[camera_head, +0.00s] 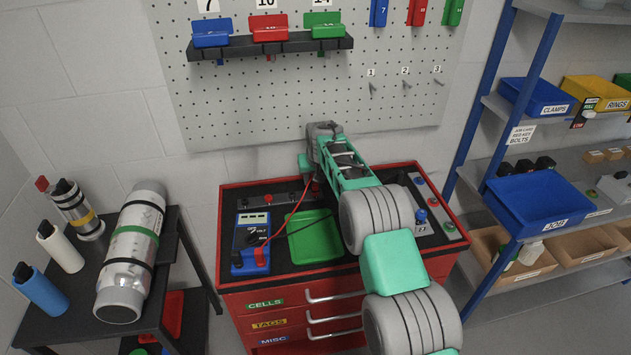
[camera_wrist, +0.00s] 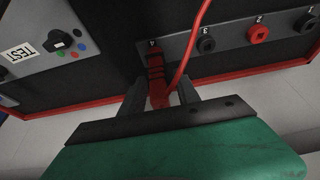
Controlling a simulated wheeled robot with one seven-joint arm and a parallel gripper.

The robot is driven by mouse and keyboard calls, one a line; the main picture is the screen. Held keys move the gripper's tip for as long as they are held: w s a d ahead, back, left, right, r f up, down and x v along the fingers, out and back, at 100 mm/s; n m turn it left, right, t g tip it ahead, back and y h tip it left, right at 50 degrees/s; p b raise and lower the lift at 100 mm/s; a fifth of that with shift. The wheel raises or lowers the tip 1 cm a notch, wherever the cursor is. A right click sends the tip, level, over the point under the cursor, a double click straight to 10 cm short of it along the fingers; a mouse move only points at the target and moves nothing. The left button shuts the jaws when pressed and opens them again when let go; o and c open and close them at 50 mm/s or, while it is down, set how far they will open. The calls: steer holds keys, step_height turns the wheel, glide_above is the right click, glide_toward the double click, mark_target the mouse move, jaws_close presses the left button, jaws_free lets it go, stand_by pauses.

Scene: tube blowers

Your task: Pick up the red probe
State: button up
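The red probe (camera_wrist: 157,85) stands at the socket marked 4 on a grey strip in the wrist view, its red cable rising beside it. My gripper (camera_wrist: 163,92) is around the probe, one finger on each side. The fingers look apart, with a gap on the right side; contact is not clear. In the head view my gripper (camera_head: 314,183) is low at the back of the red cabinet's top, and the probe is mostly hidden there. The red lead (camera_head: 290,208) runs from the blue multimeter (camera_head: 251,240) to it.
A green tray (camera_head: 314,238) lies beside the meter, with a black lead across it. Sockets 3 (camera_wrist: 206,45), 2 (camera_wrist: 259,34) and 1 (camera_wrist: 308,22) are on the same strip. A pegboard (camera_head: 290,100) stands close behind; a blue-posted shelf (camera_head: 500,105) is on the right.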

jaws_close()
steer(key=shift+r, duration=0.1)
stand_by(0.5)
steer(key=shift+r+b, duration=0.25)
steer(key=shift+b, duration=0.1)
step_height(320, 180, up, 3)
steer(key=shift+s+f+b, duration=0.15)
steer(key=shift+b, duration=0.45)
steer(key=s+d+r+b, duration=0.2)
steer(key=s+r+b, duration=0.3)
steer(key=s+r, duration=0.4)
steer(key=s, duration=0.4)
steer(key=shift+s+d+r, duration=0.25)
steer(key=shift+d+r, duration=0.05)
steer(key=shift+d, duration=0.1)
steer(key=shift+r, duration=0.1)
